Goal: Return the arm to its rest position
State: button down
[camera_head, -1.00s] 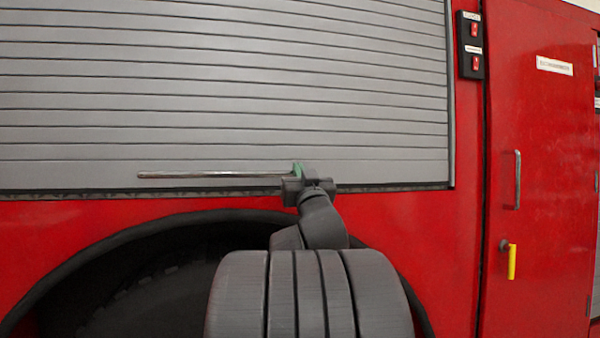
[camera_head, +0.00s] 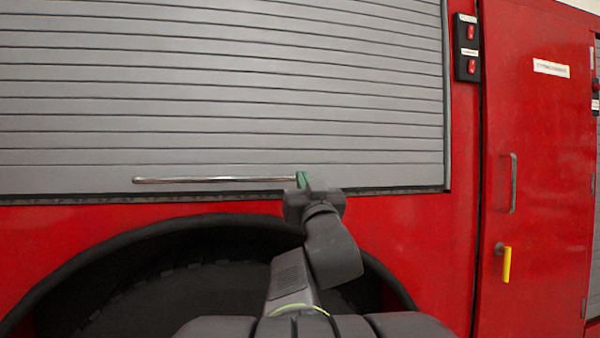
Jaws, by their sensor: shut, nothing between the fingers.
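My arm (camera_head: 330,250) rises from the bottom of the head view and reaches toward the red truck side. My gripper (camera_head: 303,180) is at the lower edge of the grey roller shutter (camera_head: 220,90), near the right end of its long metal bar handle (camera_head: 215,180). Its green fingertips look shut. They overlap the bar's end in the picture, and I cannot tell whether they touch it. The gripper body hides a small part of the shutter's lower edge.
A dark wheel arch (camera_head: 200,225) with a tyre (camera_head: 190,300) lies below the shutter. At right is a red door (camera_head: 540,150) with a metal handle (camera_head: 513,183) and a yellow lever (camera_head: 507,264). A black panel with red switches (camera_head: 468,47) sits beside the shutter.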

aim_at(294, 175)
jog(key=shift+s+d+f, duration=0.15)
jog(key=shift+s+f, duration=0.15)
jog(key=shift+s, duration=0.25)
jog(key=shift+w, duration=0.1)
jog(key=w+a, duration=0.1)
jog(key=w, duration=0.2)
jog(key=w+b, duration=0.1)
jog(key=w, duration=0.2)
jog(key=w+a+r, duration=0.1)
jog(key=w, duration=0.2)
jog(key=shift+a+b, duration=0.3)
jog(key=shift+b, duration=0.1)
jog(key=shift+r, duration=0.15)
